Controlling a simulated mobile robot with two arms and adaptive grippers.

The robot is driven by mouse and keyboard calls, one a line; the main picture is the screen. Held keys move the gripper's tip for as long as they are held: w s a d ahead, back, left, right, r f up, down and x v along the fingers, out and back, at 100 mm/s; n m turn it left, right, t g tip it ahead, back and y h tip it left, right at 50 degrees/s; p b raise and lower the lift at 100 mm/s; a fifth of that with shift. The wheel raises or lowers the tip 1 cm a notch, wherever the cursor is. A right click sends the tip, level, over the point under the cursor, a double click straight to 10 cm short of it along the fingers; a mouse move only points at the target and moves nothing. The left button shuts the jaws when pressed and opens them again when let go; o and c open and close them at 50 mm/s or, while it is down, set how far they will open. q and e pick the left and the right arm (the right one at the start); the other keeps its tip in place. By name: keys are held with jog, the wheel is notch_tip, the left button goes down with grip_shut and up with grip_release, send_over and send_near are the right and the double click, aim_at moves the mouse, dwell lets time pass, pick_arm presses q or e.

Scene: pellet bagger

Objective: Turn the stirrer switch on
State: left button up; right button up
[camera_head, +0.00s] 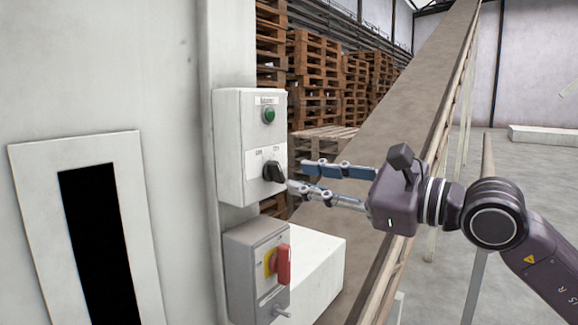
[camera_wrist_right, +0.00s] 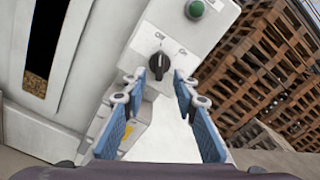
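The stirrer switch is a black rotary knob (camera_head: 273,172) on the lower half of a white control box (camera_head: 230,150), below a green button (camera_head: 268,115). Whether a fingertip touches the knob cannot be told. My left gripper is out of view.
A grey box with a red handle (camera_head: 284,264) on a yellow plate is mounted below the control box. A white block (camera_head: 318,270) stands beside it. A sloping conveyor (camera_head: 400,130) runs behind my right arm. Pallet stacks (camera_head: 315,75) stand behind.

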aim_at(282, 174)
jog(key=p+x, duration=0.1)
jog(key=x, duration=0.3)
jog(key=shift+w+a+p, duration=0.1)
jog(key=shift+a+p, duration=0.15)
jog(key=shift+p, duration=0.1)
jog(key=shift+c, duration=0.7)
grip_shut()
